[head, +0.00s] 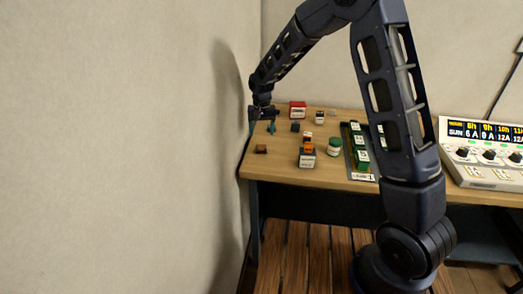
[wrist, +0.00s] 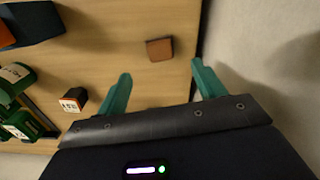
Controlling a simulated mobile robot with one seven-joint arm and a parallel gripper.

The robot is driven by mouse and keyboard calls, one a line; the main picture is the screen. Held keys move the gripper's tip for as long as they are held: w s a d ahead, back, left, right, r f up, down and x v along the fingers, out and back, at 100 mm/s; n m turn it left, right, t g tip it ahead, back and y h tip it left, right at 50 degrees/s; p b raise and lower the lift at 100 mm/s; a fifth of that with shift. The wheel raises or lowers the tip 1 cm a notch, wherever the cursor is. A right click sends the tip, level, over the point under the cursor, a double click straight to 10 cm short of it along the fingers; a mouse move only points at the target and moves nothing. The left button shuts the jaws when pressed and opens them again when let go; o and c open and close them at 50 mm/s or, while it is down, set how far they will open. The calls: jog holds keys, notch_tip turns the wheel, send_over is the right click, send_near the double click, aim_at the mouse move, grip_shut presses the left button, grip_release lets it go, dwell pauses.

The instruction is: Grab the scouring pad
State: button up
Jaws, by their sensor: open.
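A small reddish-brown block (head: 261,149), which looks like the scouring pad, lies on the wooden table near its left front corner. In the wrist view the brown block (wrist: 159,49) lies beyond the fingertips, roughly between the lines of the two fingers and apart from both. My gripper (head: 262,127) is over the left end of the table, behind the block in the head view. Its teal fingers (wrist: 162,80) are spread wide with nothing between them.
The table (head: 278,170) meets a wall (wrist: 270,60) close on the gripper's right in the wrist view. A small labelled block (wrist: 73,100) is near the left finger.

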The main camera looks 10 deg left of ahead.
aim_at(262, 146)
jog(key=shift+f, duration=4.35)
jog(key=c, duration=1.1)
